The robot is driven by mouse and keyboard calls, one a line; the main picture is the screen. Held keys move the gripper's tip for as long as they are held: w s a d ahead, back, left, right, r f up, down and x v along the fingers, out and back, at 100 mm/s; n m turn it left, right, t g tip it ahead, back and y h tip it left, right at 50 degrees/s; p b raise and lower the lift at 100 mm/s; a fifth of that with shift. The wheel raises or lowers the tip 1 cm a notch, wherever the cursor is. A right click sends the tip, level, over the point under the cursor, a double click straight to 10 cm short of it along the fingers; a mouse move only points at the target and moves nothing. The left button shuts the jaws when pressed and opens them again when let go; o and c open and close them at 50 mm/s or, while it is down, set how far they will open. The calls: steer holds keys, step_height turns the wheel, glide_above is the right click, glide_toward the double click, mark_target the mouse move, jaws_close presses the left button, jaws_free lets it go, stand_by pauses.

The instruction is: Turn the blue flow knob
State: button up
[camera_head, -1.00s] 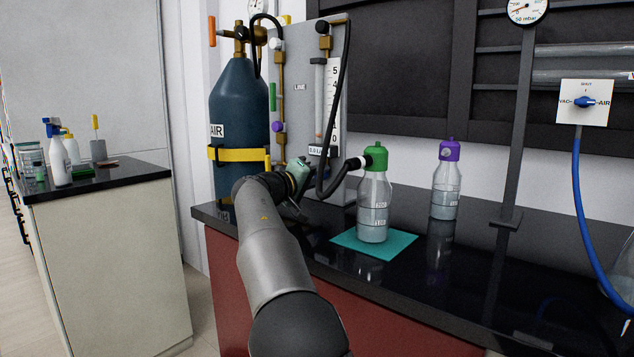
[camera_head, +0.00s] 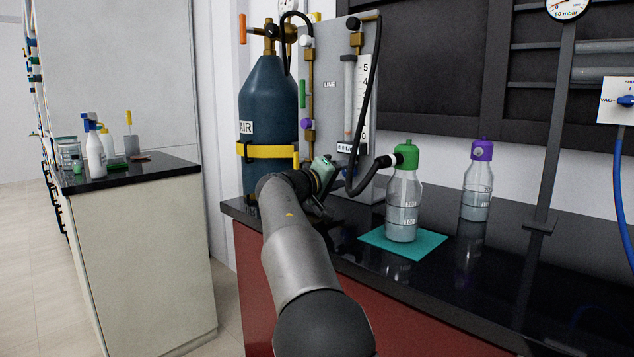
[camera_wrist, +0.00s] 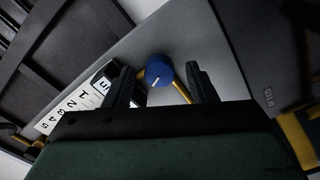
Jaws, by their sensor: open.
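The blue flow knob (camera_wrist: 159,70) is round with a white mark and shows in the wrist view on the grey panel (camera_wrist: 215,30). The open fingers of my gripper (camera_wrist: 162,88) stand on either side of it, with a gap visible at the right; whether the left finger touches it I cannot tell. In the head view my gripper (camera_head: 330,190) is at the lower part of the grey panel (camera_head: 330,70), beside the gas cylinder. The knob is mostly hidden there by my gripper.
A dark blue AIR cylinder (camera_head: 268,105) with a yellow strap stands left of the panel. A green-capped bottle (camera_head: 403,200) stands on a teal mat (camera_head: 428,245), joined to a black hose (camera_head: 368,120). A purple-capped bottle (camera_head: 476,190) stands to the right. A scale tube (camera_head: 362,100) is on the panel.

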steer(key=p+v, duration=0.1)
steer(key=v, duration=1.5)
steer(key=shift+a, duration=0.1)
